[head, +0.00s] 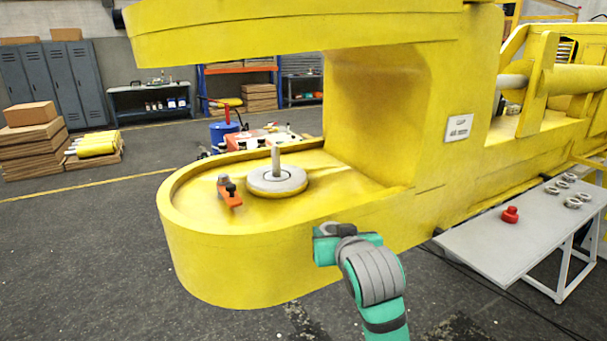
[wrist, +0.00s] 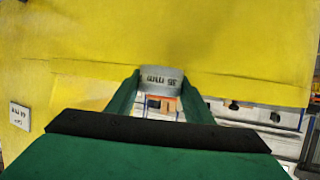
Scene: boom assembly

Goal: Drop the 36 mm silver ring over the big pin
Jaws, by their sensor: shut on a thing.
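The 36 mm silver ring (wrist: 162,75) is between my gripper's two green fingers in the wrist view, its "36 mm" marking facing the camera upside down. My gripper (head: 343,241) is shut on this ring. In the head view it is in front of the yellow boom's near side, to the right of and lower in the picture than the big pin. The big pin (head: 276,158) stands upright from a round grey disc (head: 277,180) in the recess of the yellow boom (head: 235,255). In the wrist view the pin does not show.
A small orange-and-black device (head: 231,193) sits left of the disc. The boom's upper arm (head: 290,32) overhangs the recess. At the right, a grey table (head: 490,245) holds a red part (head: 510,214) and several silver rings (head: 572,202).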

